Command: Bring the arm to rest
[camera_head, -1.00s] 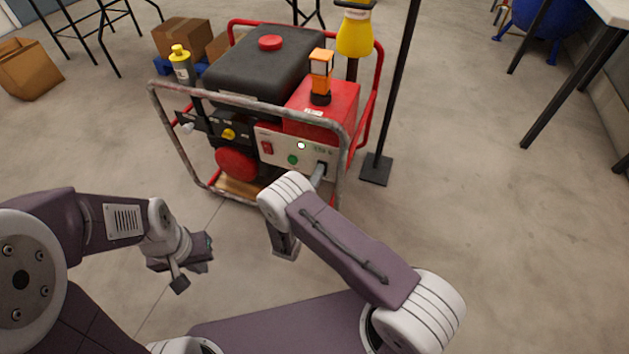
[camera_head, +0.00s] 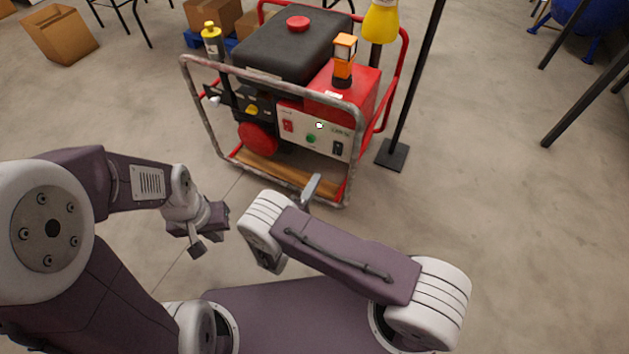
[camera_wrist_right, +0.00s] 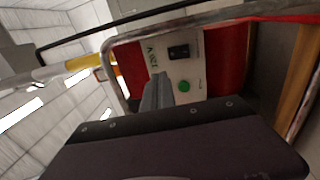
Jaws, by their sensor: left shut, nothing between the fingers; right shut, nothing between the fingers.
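My right gripper (camera_head: 312,187) is in front of the generator's lower frame in the head view, apart from the panel, with grey fingers together and empty. In the right wrist view its fingers (camera_wrist_right: 156,90) point toward the panel. My left gripper (camera_head: 212,240) hangs over bare floor at the left, shut and empty. The generator (camera_head: 292,50) has a black tank, a red body and a tubular frame. Its pale panel (camera_head: 318,130) carries a red switch (camera_head: 287,126), a green button (camera_head: 311,139), a lit white lamp (camera_head: 319,125) and a black switch (camera_head: 338,148).
An orange lamp (camera_head: 344,52) stands on the generator. A black post on a square base (camera_head: 392,155) stands right of it. Cardboard boxes (camera_head: 60,33) are at the back left. The floor on the right (camera_head: 500,220) is clear.

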